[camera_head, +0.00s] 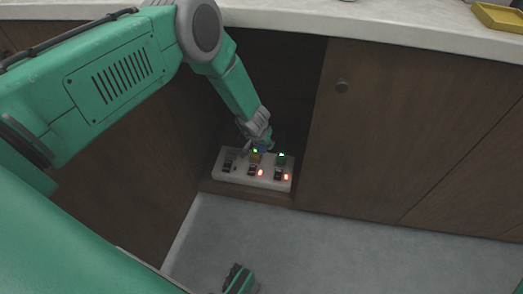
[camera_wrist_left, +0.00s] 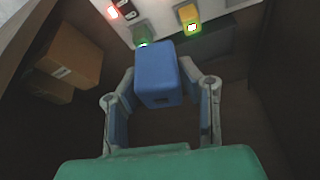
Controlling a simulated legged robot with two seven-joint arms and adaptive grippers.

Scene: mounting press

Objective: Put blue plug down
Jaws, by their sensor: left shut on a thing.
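The blue plug (camera_wrist_left: 155,72) fills the middle of the left wrist view, between the two fingers of my left gripper (camera_wrist_left: 158,88). The gripper is shut on it. In the head view my left gripper (camera_head: 262,143) reaches into the open cabinet, at the back edge of a white power strip (camera_head: 231,177). Only a small bit of blue shows there, so I cannot tell whether the plug touches the strip. The strip also shows at the top of the left wrist view (camera_wrist_left: 152,12), beyond the plug. My right gripper is not seen.
A yellow plug (camera_head: 255,157) and a green plug (camera_head: 281,159) are at the strip, which has lit red and green lamps. Cardboard boxes (camera_wrist_left: 70,55) stand inside the cabinet. A wooden door (camera_head: 380,130) closes the right side, and the countertop (camera_head: 400,32) overhangs.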

